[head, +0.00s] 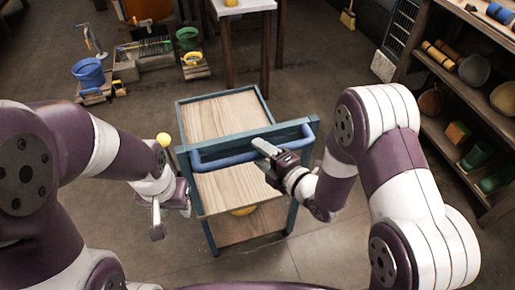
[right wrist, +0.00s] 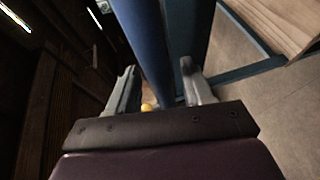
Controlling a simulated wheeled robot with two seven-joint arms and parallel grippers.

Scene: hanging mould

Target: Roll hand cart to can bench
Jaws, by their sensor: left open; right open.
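The hand cart (head: 225,118) has a blue frame, wooden shelves and a blue push handle (head: 225,160) on its near side. It stands on the floor in front of me. My right gripper (head: 264,152) is open at the right part of the handle. In the right wrist view, a blue bar (right wrist: 150,45) runs between or just beyond its fingers (right wrist: 158,82); contact cannot be told. My left gripper (head: 172,212) is open and empty, left of the cart and below the handle's left end. A table (head: 245,6) stands behind the cart; whether it is the can bench is unclear.
A shelf rack (head: 440,75) with bowls and pots stands at the right. A blue bucket (head: 88,73), a green bucket (head: 187,38) and crates are at the back left. A yellow ball (head: 164,139) shows beside my left arm.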

